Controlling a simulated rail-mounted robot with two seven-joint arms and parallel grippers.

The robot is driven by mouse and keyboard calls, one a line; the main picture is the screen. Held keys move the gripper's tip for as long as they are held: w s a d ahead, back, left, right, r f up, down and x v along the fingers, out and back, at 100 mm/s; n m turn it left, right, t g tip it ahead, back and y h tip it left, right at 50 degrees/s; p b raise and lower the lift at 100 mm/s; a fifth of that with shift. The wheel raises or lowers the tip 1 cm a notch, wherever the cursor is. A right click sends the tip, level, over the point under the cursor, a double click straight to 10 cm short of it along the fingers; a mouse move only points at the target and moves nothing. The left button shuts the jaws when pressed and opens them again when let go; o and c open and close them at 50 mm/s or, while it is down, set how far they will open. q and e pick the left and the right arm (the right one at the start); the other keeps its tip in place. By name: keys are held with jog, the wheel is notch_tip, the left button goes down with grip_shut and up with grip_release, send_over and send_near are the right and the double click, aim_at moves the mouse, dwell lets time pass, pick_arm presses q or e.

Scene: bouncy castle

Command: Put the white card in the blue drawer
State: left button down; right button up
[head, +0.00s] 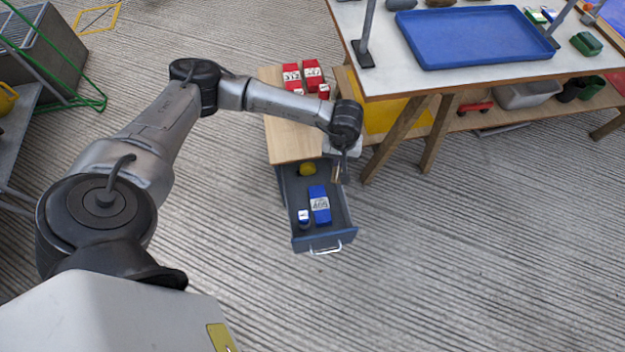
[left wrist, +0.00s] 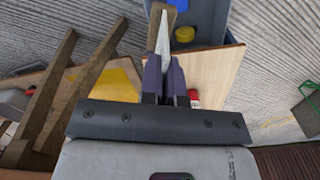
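The blue drawer (head: 323,240) is pulled open below the wooden cabinet top in the head view. Its blue wall also shows at the top of the left wrist view (left wrist: 213,22). My left gripper (head: 340,174) points down over the drawer's right side. In the left wrist view, my left gripper (left wrist: 164,62) is shut on a thin white piece, the white card (left wrist: 163,36), seen almost edge-on. A tan piece shows beside the card's far end; I cannot tell what it is. The card is hard to make out in the head view. My right gripper is not in view.
The drawer holds a blue box (head: 319,205), a small blue-and-white box (head: 303,219) and a yellow round thing (head: 307,169). Red boxes (head: 292,78) stand on the cabinet top (head: 290,139). A workbench with a blue tray (head: 475,36) stands right. The floor in front is clear.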

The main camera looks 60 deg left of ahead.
pick_arm(q)
jog(key=shift+s+a+f+n+b, duration=0.7)
jog(key=shift+s+a+f+b, duration=1.3)
jog(key=shift+f, duration=3)
jog(key=shift+s+a+f+n+b, duration=0.7)
jog(key=shift+a+f+b, duration=0.8)
jog(key=shift+f+b, duration=2.45)
jog(key=shift+s+a+f+n+b, duration=0.7)
jog(key=shift+s+a+f+b, duration=0.85)
jog(key=shift+f, duration=4.5)
jog(key=shift+w+a+f, duration=0.15)
jog(key=shift+w+a, duration=0.05)
jog(key=shift+w, duration=0.15)
jog(key=c, duration=1.3)
grip_release()
jog(key=shift+c, duration=0.2)
